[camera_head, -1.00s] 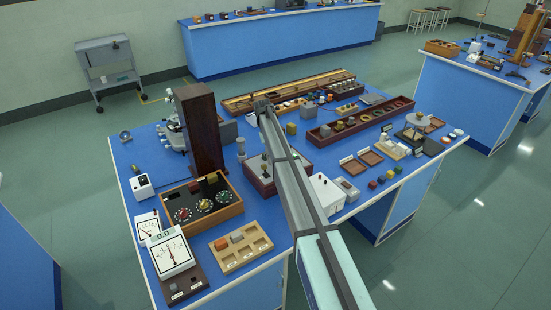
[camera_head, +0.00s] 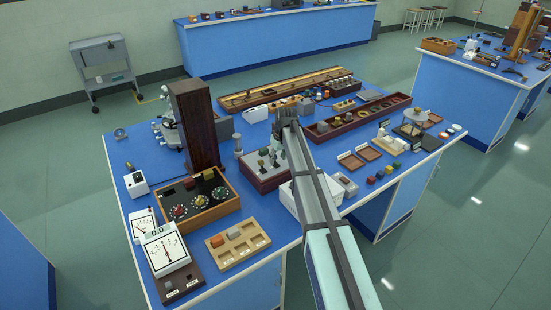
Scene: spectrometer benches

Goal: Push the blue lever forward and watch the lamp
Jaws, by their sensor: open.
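My gripper (camera_head: 286,104) is the small dark end of my long grey arm, above the middle of the blue bench, beyond a dark red box with several upright levers (camera_head: 268,160). It is open, and I see nothing held in it. The box stands just left of my arm, which hides part of its right side. The lever knobs look dark or greenish and are small; I cannot tell which one is blue. I cannot pick out the lamp with certainty.
A tall dark wooden block (camera_head: 196,125) stands left of the lever box. A wooden dial box (camera_head: 198,197), a meter (camera_head: 167,250) and a sorting tray (camera_head: 238,246) lie at the front left. A long dark red tray (camera_head: 360,118) lies to the right. A white box (camera_head: 290,200) is partly under my arm.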

